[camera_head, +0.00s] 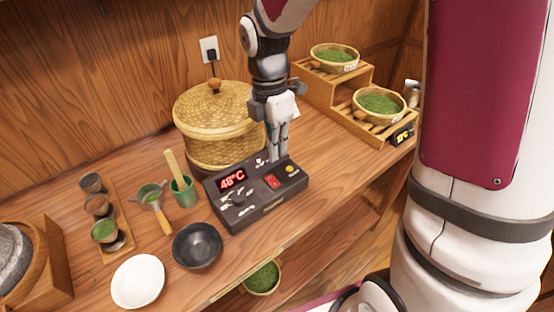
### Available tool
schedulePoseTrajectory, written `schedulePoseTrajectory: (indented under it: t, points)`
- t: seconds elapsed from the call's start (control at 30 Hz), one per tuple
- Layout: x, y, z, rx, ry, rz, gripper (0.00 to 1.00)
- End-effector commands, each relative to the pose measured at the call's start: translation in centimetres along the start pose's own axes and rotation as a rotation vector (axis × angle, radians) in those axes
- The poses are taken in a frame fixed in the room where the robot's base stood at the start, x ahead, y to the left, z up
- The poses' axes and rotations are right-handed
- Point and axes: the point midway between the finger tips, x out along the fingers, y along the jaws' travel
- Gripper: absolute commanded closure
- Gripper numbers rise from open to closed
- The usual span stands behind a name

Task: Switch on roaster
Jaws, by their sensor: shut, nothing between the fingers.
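The roaster's black control box (243,218) stands on the wooden counter, with a lit red display (232,180) reading 48°C. A red switch (272,182) and a small yellow button (291,169) sit on the right part of its top. A lidded woven basket (215,110) stands behind it. My gripper (277,159) is shut and empty. It points down over the back right of the box, just above the red switch in the picture. I cannot tell whether the fingertips touch the box.
A black bowl (197,246), a white bowl (138,281), a green cup (184,193) and a strainer (152,197) stand left of the box. A stepped wooden rack (330,95) holds baskets of green leaves at the back right. A wall socket (209,49) is behind.

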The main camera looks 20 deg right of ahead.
Motion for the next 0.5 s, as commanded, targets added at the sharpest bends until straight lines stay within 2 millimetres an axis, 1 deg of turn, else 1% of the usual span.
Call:
schedulePoseTrajectory:
  t: [0.03, 0.2, 0.33, 0.5]
  points:
    - [-1.1, -0.2, 0.0, 0.001, -0.001, 0.005, 1.0]
    - [-3.2, -0.7, 0.0, 0.0, -0.001, 0.003, 1.0]
    - [-3.9, -0.9, 0.0, 0.0, 0.0, 0.001, 1.0]
    - [-4.1, -1.0, 0.0, -0.001, 0.0, 0.001, 1.0]
